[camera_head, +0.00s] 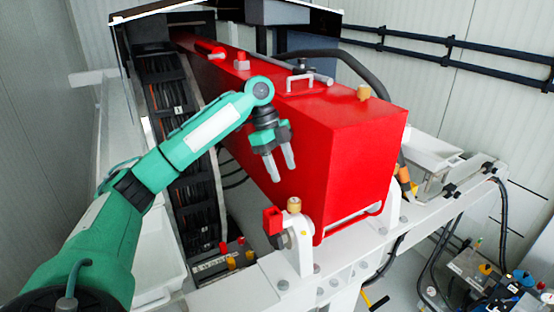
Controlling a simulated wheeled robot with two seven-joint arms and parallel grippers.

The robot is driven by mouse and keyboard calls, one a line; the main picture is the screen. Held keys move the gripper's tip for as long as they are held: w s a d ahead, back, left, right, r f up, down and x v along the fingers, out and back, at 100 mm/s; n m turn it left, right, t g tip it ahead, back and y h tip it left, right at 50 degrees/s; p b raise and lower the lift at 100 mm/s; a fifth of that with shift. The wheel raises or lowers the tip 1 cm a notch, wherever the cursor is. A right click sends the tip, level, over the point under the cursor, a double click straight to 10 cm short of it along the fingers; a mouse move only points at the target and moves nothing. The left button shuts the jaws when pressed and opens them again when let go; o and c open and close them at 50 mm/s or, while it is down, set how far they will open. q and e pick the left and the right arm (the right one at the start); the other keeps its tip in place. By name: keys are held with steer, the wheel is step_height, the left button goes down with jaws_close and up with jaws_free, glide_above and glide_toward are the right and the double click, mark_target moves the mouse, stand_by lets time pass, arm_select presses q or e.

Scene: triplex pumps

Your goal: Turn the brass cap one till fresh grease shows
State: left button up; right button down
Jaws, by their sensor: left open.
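A brass cap (294,204) sits upright on a white bracket at the front lower corner of the big red housing (363,150). A second brass-coloured cap (363,92) stands on top of the housing near its right end. I cannot tell which of them is cap one. My left gripper (281,172) is open and empty, fingers pointing down. In the picture it is in front of the housing's left side, above the lower brass cap and apart from it. No grease is visible on either cap. My right gripper is out of view.
A red block (273,220) sits left of the lower cap. A black ribbed channel (178,130) runs along the housing's left. White beams (350,260) lie below. Black hoses and a blue-grey unit (480,275) are at lower right. The grey wall has black pipes.

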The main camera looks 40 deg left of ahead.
arm_select(q)
steer(key=b+v, duration=0.1)
steer(key=v, duration=0.3)
steer(key=shift+r, duration=0.15)
stand_by(0.4)
